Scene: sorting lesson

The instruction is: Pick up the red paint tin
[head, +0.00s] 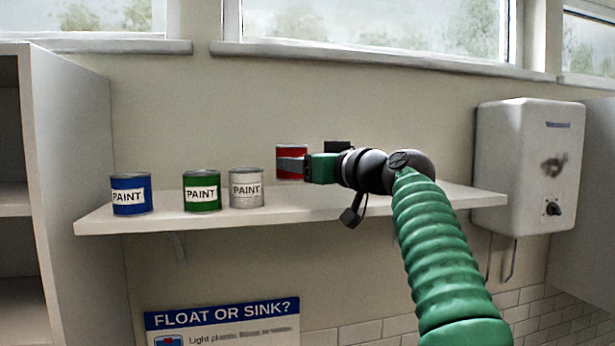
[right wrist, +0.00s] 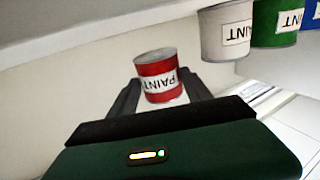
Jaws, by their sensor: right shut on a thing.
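The red paint tin (head: 291,151) is in the head view above the wall shelf, its base higher than those of the other tins. My right gripper (head: 293,165) is shut on it from the right side, and a finger hides part of its front. In the right wrist view the red tin (right wrist: 159,78), with a white PAINT label, sits between the two fingers of the right gripper (right wrist: 155,92). It appears clear of the shelf. My left gripper is in neither view.
A white tin (head: 246,189), a green tin (head: 202,192) and a blue tin (head: 131,194) stand on the shelf (head: 290,204) to the left. A white cabinet (head: 75,150) flanks the shelf's left end. A wall heater (head: 525,165) is at the right.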

